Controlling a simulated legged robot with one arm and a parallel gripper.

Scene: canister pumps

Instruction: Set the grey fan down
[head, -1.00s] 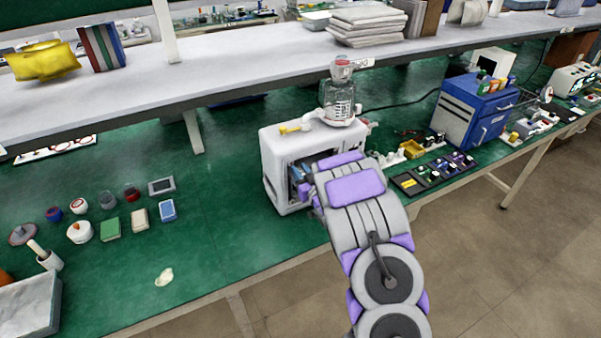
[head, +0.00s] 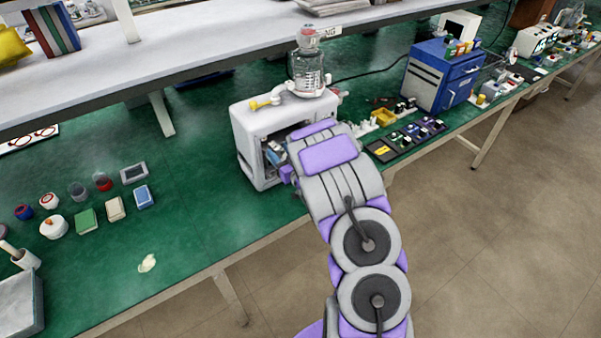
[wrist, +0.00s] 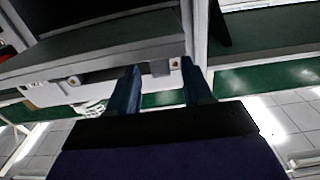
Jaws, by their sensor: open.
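I cannot make out the grey fan for certain in either view. A white box-like machine (head: 246,160) stands on the green bench, its front partly open with grey and blue parts inside. My arm reaches to this front, and my gripper's tip is largely hidden there in the head view. In the wrist view my gripper (wrist: 160,70) shows two dark blue fingers, apart, with nothing clearly held between them. A dark grey slab (wrist: 90,58) lies close beyond the left finger; I cannot tell what it belongs to.
A clear bottle (head: 308,75) stands on the machine. A blue cabinet (head: 436,80) and small trays (head: 410,137) are to the right. Small jars and boxes (head: 85,220) sit at left. The shelf (head: 200,62) overhangs the bench's back. Bench surface left of the machine is mostly clear.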

